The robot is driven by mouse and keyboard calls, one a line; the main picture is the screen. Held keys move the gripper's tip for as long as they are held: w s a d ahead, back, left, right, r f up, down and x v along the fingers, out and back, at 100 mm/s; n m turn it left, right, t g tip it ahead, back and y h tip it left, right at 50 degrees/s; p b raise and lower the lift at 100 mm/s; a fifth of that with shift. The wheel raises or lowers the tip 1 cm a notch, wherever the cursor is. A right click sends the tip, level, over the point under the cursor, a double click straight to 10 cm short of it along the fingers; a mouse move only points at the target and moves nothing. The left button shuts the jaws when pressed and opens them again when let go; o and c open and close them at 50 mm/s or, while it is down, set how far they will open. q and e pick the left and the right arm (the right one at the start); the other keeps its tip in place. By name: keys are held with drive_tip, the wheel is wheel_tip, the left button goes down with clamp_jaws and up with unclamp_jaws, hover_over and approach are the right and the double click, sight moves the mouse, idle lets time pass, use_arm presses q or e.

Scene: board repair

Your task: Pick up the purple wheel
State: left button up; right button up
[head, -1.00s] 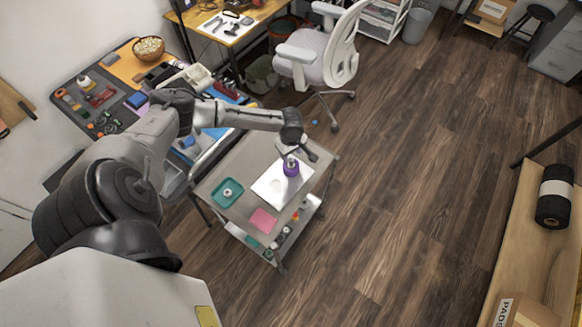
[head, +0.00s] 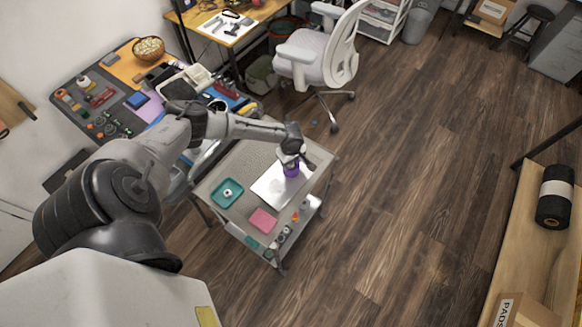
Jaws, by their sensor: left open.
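The purple wheel (head: 291,171) stands on a white sheet (head: 268,190) on top of the grey cart (head: 246,157). It looks like a short purple cylinder, and its upper part is partly hidden by my gripper. My left gripper (head: 292,161) is over the wheel and is open. Its fingers are small here, and I cannot tell whether they touch the wheel. My right gripper does not show.
A teal tray (head: 218,200) with a small round part and a pink pad (head: 263,220) lie on the cart. Small items sit on its lower shelf. A cluttered workbench (head: 70,119) stands left. A white office chair (head: 312,57) is behind the cart.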

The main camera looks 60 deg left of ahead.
use_arm(q)
clamp_jaws()
idle(0.7)
